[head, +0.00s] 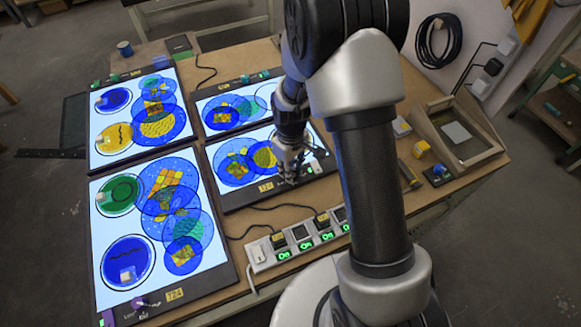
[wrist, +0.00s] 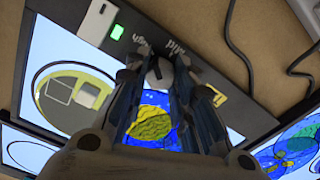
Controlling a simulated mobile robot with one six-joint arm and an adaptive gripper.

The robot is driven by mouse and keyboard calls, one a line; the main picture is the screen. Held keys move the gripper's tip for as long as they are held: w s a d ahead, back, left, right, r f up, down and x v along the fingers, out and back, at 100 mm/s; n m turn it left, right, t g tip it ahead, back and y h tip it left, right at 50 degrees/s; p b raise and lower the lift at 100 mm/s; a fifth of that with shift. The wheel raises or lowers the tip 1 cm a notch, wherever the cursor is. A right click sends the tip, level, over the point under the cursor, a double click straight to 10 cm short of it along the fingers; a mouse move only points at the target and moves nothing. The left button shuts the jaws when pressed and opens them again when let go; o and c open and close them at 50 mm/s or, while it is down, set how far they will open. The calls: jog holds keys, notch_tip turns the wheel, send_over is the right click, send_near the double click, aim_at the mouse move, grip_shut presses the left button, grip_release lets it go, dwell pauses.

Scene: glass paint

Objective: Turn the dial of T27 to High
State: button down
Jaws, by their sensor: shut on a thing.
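My gripper (head: 289,176) is down at the front edge of the middle light panel (head: 231,200), whose yellow tag (head: 266,186) is too small to read surely. Printed words "High" (wrist: 146,44) and "Mid" (wrist: 175,48) show beside the dial. Its pointer is hidden by the fingers, so the setting cannot be told. A green light (wrist: 116,31) glows next to a white switch (wrist: 100,18). In the head view the dial is hidden behind my gripper.
Other lit panels with coloured glass discs lie left (head: 138,120), front left (head: 160,225) and behind (head: 240,105). A power strip (head: 295,240) with green "On" lights is in front. Cables run across the bench. A wooden tray (head: 457,132) stands right.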

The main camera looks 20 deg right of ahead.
jog(key=shift+n, duration=0.9)
jog(key=c, duration=1.3)
grip_release()
jog(key=shift+c, duration=0.2)
notch_tip(320, 180, up, 12)
